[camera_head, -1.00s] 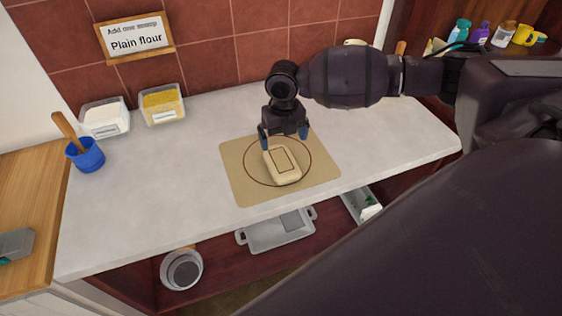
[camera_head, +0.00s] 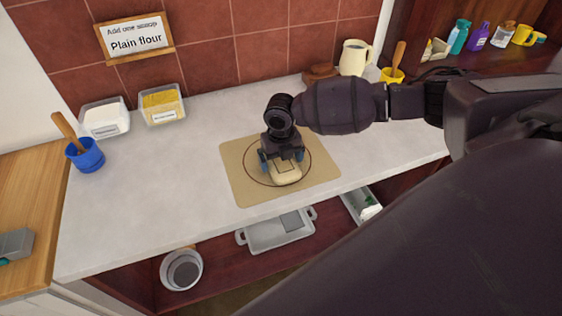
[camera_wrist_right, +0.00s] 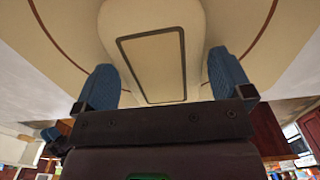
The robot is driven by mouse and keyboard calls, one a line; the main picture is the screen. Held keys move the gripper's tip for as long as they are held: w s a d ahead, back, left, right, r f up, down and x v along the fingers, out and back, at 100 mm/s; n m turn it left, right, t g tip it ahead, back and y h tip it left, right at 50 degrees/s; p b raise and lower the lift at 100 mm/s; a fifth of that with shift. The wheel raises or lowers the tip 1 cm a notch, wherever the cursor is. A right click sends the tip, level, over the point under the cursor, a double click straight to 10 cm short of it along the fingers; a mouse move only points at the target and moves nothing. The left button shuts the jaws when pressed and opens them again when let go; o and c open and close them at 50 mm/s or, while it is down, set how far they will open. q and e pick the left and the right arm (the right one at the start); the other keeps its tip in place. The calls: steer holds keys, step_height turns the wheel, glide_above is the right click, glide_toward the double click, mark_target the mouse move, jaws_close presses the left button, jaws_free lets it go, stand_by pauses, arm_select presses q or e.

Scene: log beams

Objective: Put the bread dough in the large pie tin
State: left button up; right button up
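The bread dough (camera_head: 287,175) is a pale, rounded block with a rectangular outline on top. It lies on a tan mat (camera_head: 240,185) with a dark circle. My right gripper (camera_head: 282,163) is over it, pointing down. In the right wrist view, my right gripper (camera_wrist_right: 165,80) is open, with one blue fingertip on either side of the dough (camera_wrist_right: 150,65); I cannot tell whether they touch it. Round grey tins (camera_head: 182,270) sit on the shelf below the counter; I cannot tell which is the large pie tin. My left gripper is not in view.
A grey handled tray (camera_head: 278,233) is on the lower shelf. White (camera_head: 104,118) and yellow (camera_head: 162,104) tubs and a blue pot (camera_head: 86,156) stand at left. A cream jug (camera_head: 354,57) stands at the back. The counter left of the mat is clear.

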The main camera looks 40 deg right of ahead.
steer(key=c, duration=1.2)
steer(key=shift+o, duration=0.2)
steer(key=shift+r, duration=0.15)
